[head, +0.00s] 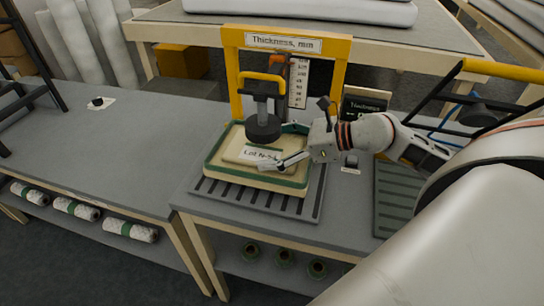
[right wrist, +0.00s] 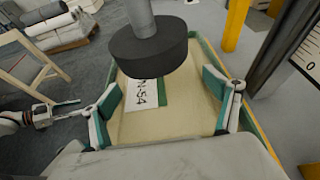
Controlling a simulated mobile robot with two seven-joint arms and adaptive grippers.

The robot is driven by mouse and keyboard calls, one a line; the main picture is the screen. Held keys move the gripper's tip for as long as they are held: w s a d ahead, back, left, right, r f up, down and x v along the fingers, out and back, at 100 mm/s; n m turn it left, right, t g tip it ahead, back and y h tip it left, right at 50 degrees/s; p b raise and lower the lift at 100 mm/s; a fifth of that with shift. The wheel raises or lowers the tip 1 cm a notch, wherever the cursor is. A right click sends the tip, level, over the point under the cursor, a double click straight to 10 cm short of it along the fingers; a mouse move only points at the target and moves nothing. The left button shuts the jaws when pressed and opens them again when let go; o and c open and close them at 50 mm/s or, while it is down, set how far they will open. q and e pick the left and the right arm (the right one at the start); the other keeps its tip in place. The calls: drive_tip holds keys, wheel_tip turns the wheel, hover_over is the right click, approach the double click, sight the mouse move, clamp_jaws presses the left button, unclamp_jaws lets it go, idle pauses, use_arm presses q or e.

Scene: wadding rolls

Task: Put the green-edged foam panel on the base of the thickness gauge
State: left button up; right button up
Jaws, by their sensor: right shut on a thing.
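The green-edged foam panel (head: 222,157) is cream with a green border and a white lot label. It is over the dark slotted base (head: 255,200) of the thickness gauge (head: 285,42), below the round black presser foot (head: 263,127). Whether it rests fully on the base is hard to tell. My right gripper (head: 288,162) is at the panel's right part and is shut on it. In the right wrist view its teal-padded fingers (right wrist: 166,100) stand either side of the panel's cream top (right wrist: 185,105). Part of my left gripper (right wrist: 72,104) seems to show there at the left edge; its opening is unclear.
A scale (head: 299,82) hangs behind the presser. A small dark sign (head: 365,107) and another slotted plate (head: 392,200) are to the right. The left grey table (head: 110,150) is mostly clear, with wadding rolls (head: 78,208) on its lower shelf.

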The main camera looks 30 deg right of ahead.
drive_tip(key=shift+f, duration=1.75)
drive_tip(key=o, duration=1)
drive_tip(key=shift+s+d+r, duration=0.15)
drive_tip(key=shift+s+d, duration=0.15)
drive_tip(key=shift+s, duration=0.1)
drive_tip(key=v, duration=1.1)
drive_tip(key=shift+r, duration=0.1)
drive_tip(key=shift+a, duration=0.1)
